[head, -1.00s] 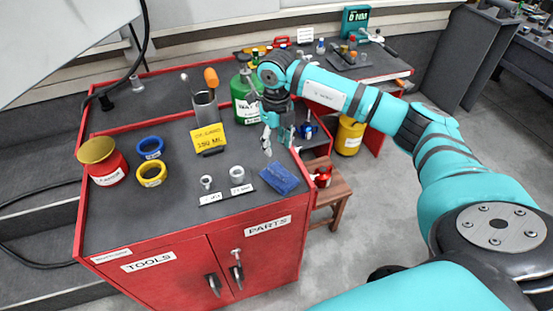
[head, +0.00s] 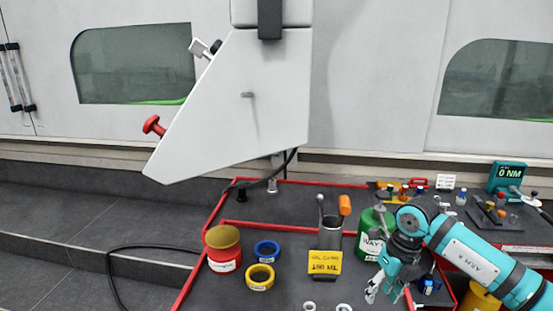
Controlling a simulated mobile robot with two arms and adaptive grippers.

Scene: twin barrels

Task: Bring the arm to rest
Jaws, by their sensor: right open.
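My right gripper (head: 380,290) is at the lower right of the head view, pointing down, with its arm coming in from the right edge. Its fingers are small here but stand apart, and nothing shows between them. It hangs over the right side of the cabinet top (head: 225,297), in front of the green canister (head: 375,228) and hiding part of it. Whether it touches the surface cannot be told. My left gripper is not in view.
A red can (head: 223,252), blue ring (head: 267,249), yellow ring (head: 260,277), yellow sign (head: 325,263) and grey cup with tools (head: 331,234) stand left of the gripper. A torque display (head: 507,177) stands at the back right. A white angled panel (head: 235,115) hangs above.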

